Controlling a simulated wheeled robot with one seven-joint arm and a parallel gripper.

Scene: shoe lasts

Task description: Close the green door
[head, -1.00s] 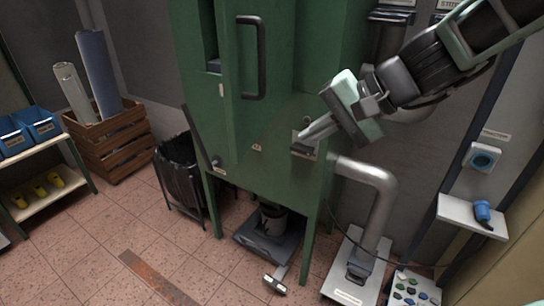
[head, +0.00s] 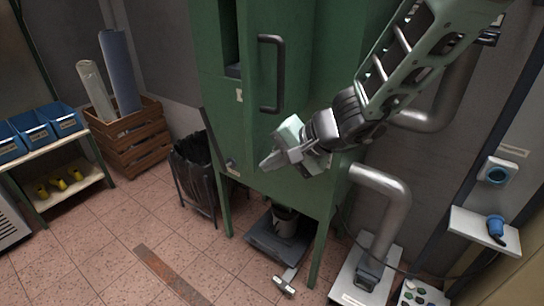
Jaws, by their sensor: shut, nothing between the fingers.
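The green door (head: 292,60) belongs to a tall green cabinet (head: 213,95) standing on legs. The door has a dark vertical bar handle (head: 271,75). A dark gap shows at the left of the door, so it stands ajar; how far is hard to tell. My gripper (head: 264,164) is shut and empty. It points left in front of the cabinet, below the handle and near the door's lower part. Whether it touches the green surface cannot be told. My gripper and arm hide part of the cabinet's lower right front.
A silver pipe (head: 388,205) bends down at the cabinet's right. A black bin (head: 193,170) stands to the left, with a wooden crate (head: 128,140) and a shelf with blue bins (head: 33,128) beyond. A small wall shelf (head: 470,224) is at right. The front floor is open.

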